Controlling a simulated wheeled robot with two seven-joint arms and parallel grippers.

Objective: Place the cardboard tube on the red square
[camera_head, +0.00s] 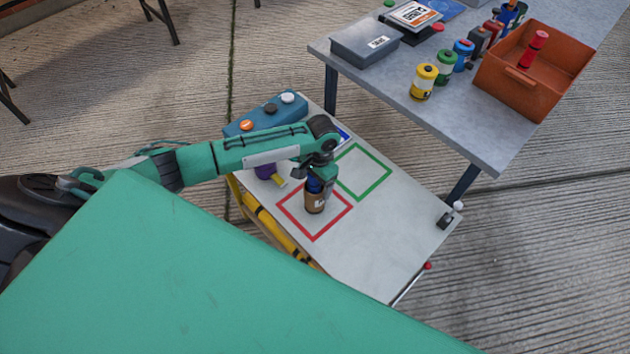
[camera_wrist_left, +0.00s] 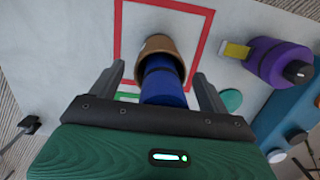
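The brown cardboard tube (camera_head: 315,203) stands upright inside the outline of the red square (camera_head: 333,223) on the low white tabletop. A blue cylindrical piece sits at the tube's upper end; it shows between the fingers in the left wrist view (camera_wrist_left: 163,82), with the brown tube (camera_wrist_left: 155,44) beyond it. My left gripper (camera_head: 318,186) is right above the tube. In the left wrist view its fingers (camera_wrist_left: 160,80) stand apart on either side of the blue piece, with gaps showing. My right gripper is not in view.
A green square (camera_head: 376,163) is marked beside the red one. A purple cylinder with a yellow end (camera_wrist_left: 280,62) and a blue box with buttons (camera_head: 262,115) stand close by. A grey table (camera_head: 440,122) holds an orange bin (camera_head: 505,85) and several canisters. The tabletop's front right is clear.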

